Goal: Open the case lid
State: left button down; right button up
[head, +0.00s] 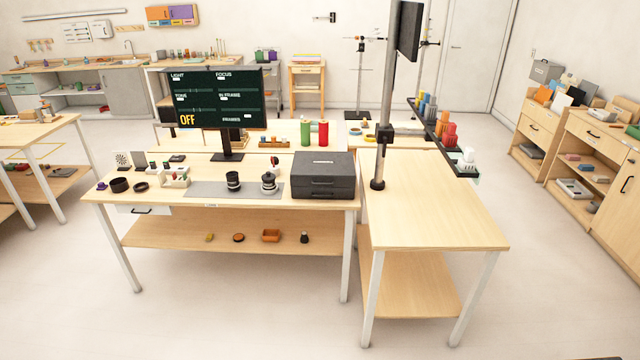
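In the head view a dark grey case (323,176) stands at the right end of the wooden table in the middle. Its lid (325,163) is shut. A handle (322,193) shows on its front face. The inside of the case is hidden. Neither of my grippers is in view.
The table (240,207) also bears a screen (216,100) reading OFF, lens-like dark cylinders (233,182) and small parts. The floor (200,320) in front is clear.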

aim_at(309, 169)
jog(key=i+j+u, duration=0.15)
jog(key=i+j, duration=0.15)
jog(key=i, duration=0.55)
jog(key=i+j+u, duration=0.1)
jog(key=i, duration=0.7)
jog(key=i+j+u, duration=0.15)
jog(key=i, duration=0.7)
jog(key=j, duration=0.1)
